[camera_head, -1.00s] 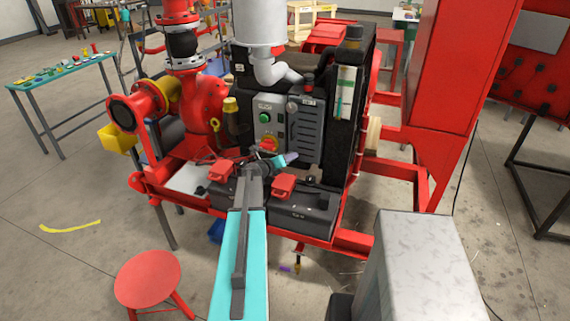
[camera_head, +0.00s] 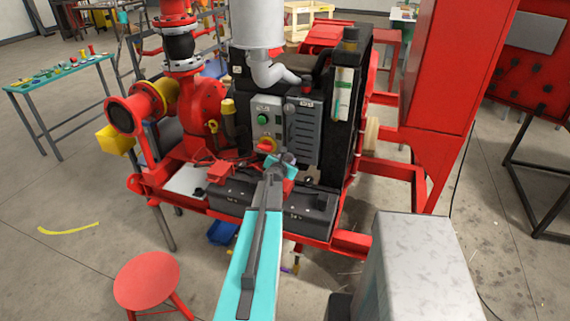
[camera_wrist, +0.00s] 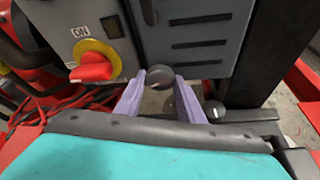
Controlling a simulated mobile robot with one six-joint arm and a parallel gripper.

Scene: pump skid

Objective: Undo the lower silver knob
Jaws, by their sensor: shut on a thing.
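The lower knob (camera_wrist: 160,76) is a dark grey ball-like knob at the lower left edge of the grey louvred cover (camera_wrist: 195,35) in the wrist view. My gripper (camera_wrist: 161,84) has one pale purple finger on each side of it and is shut on it. In the head view my gripper (camera_head: 281,163) is at the cover's lower left corner and hides this knob. The upper silver knob (camera_head: 290,107) sits at the top left of the cover; the wrist view does not show it clearly.
A control panel with a red rotary switch (camera_wrist: 93,68) on a yellow ring is close left of my gripper. Black batteries (camera_head: 305,208) and red cables (camera_wrist: 55,110) lie below. A small light knob (camera_wrist: 214,111) stands right of the fingers. A red stool (camera_head: 147,280) is at front left.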

